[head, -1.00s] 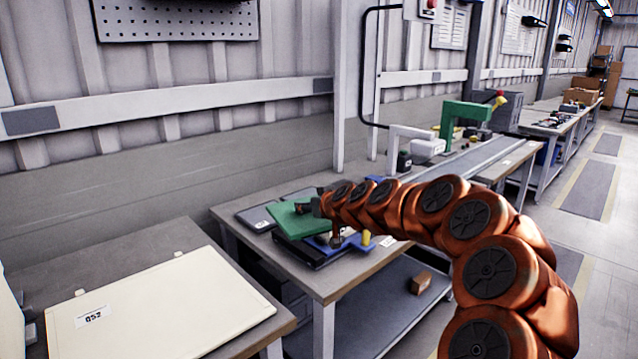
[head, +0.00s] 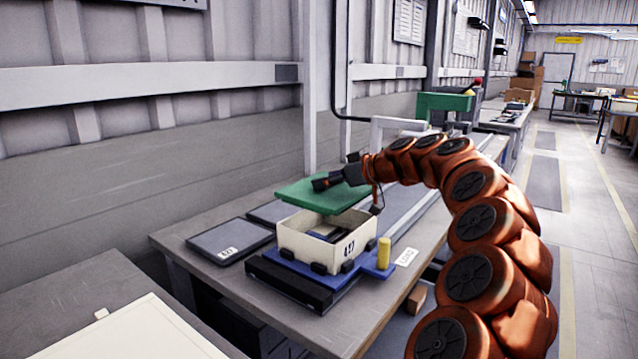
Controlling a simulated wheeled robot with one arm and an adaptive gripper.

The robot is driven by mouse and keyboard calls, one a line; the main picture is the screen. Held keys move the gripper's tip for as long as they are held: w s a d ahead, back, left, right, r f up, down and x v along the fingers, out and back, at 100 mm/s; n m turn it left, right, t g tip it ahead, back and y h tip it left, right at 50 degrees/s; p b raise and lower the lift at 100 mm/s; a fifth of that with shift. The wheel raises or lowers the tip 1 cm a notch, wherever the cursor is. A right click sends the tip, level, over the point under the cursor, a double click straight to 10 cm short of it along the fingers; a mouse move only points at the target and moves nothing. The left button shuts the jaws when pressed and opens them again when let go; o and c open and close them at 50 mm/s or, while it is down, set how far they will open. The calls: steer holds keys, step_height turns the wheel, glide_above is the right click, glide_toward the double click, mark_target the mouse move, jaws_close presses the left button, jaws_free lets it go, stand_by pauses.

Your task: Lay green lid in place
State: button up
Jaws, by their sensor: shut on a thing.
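The green lid (head: 312,199) is a flat panel, held slightly tilted in the air by my gripper (head: 328,183), which is shut on it at its right side. Below it and a little to the right is an open cream box (head: 302,246) with a printed label on its front. Dark contents show inside the box, partly hidden by its walls. The box sits in a blue fixture (head: 300,268) on the workbench. The lid is above the back left part of the box and appears apart from it.
A dark flat tray (head: 230,242) with a label lies left of the box. A yellow post (head: 383,253) stands at the fixture's right. Another cream-topped table (head: 130,330) is at the front left. A green machine (head: 445,104) stands farther back.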

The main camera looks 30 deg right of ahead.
steer(key=shift+f+b, duration=0.6)
steer(key=shift+f, duration=1.9)
steer(key=shift+s+b, duration=0.25)
steer(key=shift+b, duration=0.25)
